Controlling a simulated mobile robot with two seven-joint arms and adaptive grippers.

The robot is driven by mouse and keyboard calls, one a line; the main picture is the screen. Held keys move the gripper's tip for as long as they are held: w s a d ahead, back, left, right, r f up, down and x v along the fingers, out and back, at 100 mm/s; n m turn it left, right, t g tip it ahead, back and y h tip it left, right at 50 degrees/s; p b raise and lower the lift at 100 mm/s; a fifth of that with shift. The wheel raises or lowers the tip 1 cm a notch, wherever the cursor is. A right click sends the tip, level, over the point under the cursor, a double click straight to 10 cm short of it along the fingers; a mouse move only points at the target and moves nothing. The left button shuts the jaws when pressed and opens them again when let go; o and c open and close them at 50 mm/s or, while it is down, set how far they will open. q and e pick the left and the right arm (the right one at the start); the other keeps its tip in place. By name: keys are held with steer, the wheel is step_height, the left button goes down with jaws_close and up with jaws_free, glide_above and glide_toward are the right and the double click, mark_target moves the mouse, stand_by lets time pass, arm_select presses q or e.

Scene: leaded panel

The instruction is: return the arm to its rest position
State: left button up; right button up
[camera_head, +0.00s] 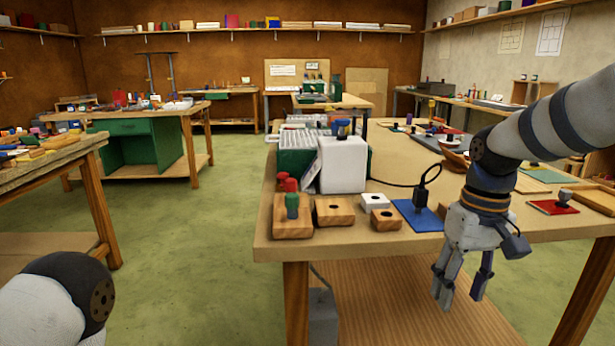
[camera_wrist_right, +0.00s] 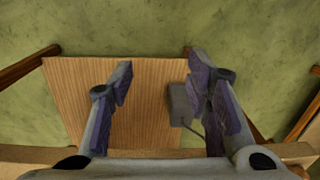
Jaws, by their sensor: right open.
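My right gripper (camera_head: 460,290) hangs in front of the near edge of the workbench (camera_head: 268,225), with its fingers pointing down. Its fingers are apart and nothing is between them. In the right wrist view the open fingers (camera_wrist_right: 165,95) are seen over the bench's lower wooden shelf (camera_wrist_right: 150,120) and the green floor. My right arm comes in from the right over the bench. Only a rounded part of my left arm shows at the lower left of the head view; the left gripper is out of the frame.
On the bench stand a white box (camera_head: 342,165), wooden blocks with holes (camera_head: 334,212), a green peg (camera_head: 292,205), a blue mat (camera_head: 418,215) with a dark corded piece (camera_head: 420,198), and a red mat (camera_head: 553,207). A grey box (camera_head: 323,318) is below. The floor at left (camera_head: 190,260) is clear.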

steer(key=s+a+f, duration=0.1)
steer(key=s+f, duration=0.1)
steer(key=f, duration=0.5)
steer(key=s+a+f, duration=0.2)
steer(key=s+f, duration=0.1)
steer(key=f, duration=0.4)
steer(key=s+a+f+g, duration=0.1)
steer(key=s+f, duration=1.1)
steer(key=s+d+f+m, duration=0.1)
steer(key=s, duration=0.9)
steer(key=s+d+f, duration=0.1)
steer(key=s+f, duration=0.1)
steer(key=s, duration=0.8)
steer(key=shift+s+f+m, duration=0.2)
steer(key=shift+s+m, duration=0.15)
steer(key=shift+m, duration=0.05)
